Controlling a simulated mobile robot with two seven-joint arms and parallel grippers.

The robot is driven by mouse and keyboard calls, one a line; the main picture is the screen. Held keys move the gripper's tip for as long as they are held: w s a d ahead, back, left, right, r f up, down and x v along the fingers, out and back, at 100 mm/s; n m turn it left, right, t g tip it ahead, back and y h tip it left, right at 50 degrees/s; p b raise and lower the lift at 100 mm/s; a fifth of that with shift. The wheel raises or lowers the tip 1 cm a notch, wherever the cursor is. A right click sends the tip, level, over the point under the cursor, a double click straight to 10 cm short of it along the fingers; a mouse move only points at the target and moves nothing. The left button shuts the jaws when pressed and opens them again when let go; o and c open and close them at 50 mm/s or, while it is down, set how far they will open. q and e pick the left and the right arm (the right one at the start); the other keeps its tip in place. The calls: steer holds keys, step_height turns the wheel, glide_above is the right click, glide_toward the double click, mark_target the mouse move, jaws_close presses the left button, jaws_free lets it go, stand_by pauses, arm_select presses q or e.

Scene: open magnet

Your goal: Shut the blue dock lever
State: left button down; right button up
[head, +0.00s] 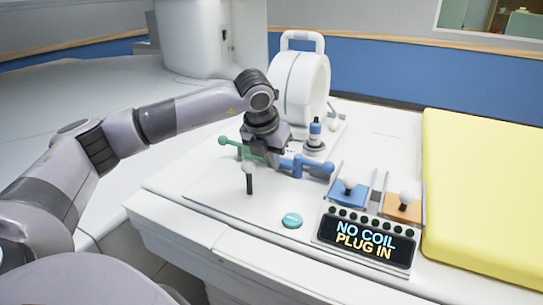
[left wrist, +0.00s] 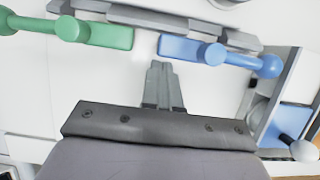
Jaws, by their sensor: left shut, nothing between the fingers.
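The blue dock lever (head: 297,165) sticks out to the right on the white table, its round knob at the right end. In the left wrist view the blue lever (left wrist: 195,49) lies at upper right, over a grey bar. A green lever (head: 232,145) points the other way, to the left; it also shows in the left wrist view (left wrist: 85,32). My left gripper (left wrist: 160,68) is shut and empty, its fingertips between the two levers and apart from both in that view. In the head view my left gripper (head: 268,155) partly hides the dock between the levers.
To the right are a blue socket (head: 346,192), an orange socket (head: 402,208) and a display (head: 366,241) reading "NO COIL PLUG IN".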

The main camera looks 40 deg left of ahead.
arm_select(q)
steer(key=shift+w+a+m+h, duration=0.3)
steer(key=shift+w+a+m, duration=0.05)
steer(key=shift+m, duration=0.65)
steer(key=shift+w+a, duration=0.1)
steer(key=shift+w+a+r+m+h+p, duration=0.15)
steer(key=shift+w+m+h+p, duration=0.1)
steer(key=shift+m, duration=0.4)
steer(key=shift+w+a+f+m+h+p, duration=0.15)
steer(key=shift+w+m+h+p, duration=0.1)
steer(key=shift+m, duration=0.4)
steer(key=shift+w+a, duration=0.1)
steer(key=shift+w, duration=0.2)
steer(key=shift+w+a, duration=0.1)
steer(key=shift+r, duration=0.1)
